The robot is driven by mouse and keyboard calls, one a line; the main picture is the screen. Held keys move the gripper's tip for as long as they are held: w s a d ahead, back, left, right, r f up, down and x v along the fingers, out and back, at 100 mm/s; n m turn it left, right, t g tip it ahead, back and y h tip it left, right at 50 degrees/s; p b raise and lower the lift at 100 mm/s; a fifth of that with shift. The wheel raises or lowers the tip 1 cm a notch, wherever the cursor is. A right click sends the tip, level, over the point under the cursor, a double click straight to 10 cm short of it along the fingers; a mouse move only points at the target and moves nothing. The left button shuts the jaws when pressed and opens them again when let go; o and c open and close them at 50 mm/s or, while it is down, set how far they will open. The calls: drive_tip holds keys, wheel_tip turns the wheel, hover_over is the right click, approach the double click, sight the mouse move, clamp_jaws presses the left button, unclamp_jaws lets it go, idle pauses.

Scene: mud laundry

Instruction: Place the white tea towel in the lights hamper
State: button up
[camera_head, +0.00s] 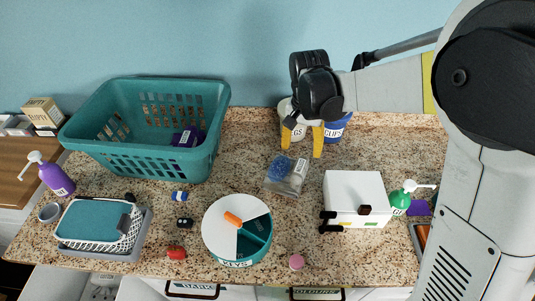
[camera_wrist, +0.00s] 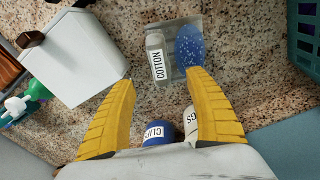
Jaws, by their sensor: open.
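My gripper (camera_head: 301,143) is open and empty, pointing down over the back middle of the counter. Its two yellow fingers also show in the wrist view (camera_wrist: 160,82), on either side of bare counter. A clear packet (camera_head: 288,174) labelled COTTON lies just in front of it; the packet also shows in the wrist view (camera_wrist: 172,52), with a blue speckled item in it. I cannot make out a white tea towel in either view. Under the counter front are hamper labels reading DARKS (camera_head: 192,290) and COLOURS (camera_head: 317,294). No label reading LIGHTS shows.
A teal laundry basket (camera_head: 145,145) with a purple packet stands back left. Tubs, including a blue one (camera_head: 337,128), stand behind my gripper.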

sight(301, 165)
drive_tip(key=shift+w+d+r+y, duration=0.1)
drive_tip(key=shift+r+y, duration=0.05)
drive_tip(key=shift+y, duration=0.15)
wheel_tip(301, 165, down, 11)
drive_tip(key=b, duration=0.3)
drive_tip(key=shift+d+r, duration=0.15)
drive_tip(key=shift+r, duration=0.05)
clamp_jaws()
drive_tip(key=shift+r, duration=0.15)
wheel_tip(301, 165, up, 5)
drive_tip(key=shift+f+p, duration=0.2)
drive_tip(key=shift+p, duration=0.55)
drive_tip(key=d+r+p, duration=0.2)
drive_tip(key=d+r, duration=0.4)
drive_tip(key=d, duration=0.5)
drive_tip(key=shift+d, duration=0.35)
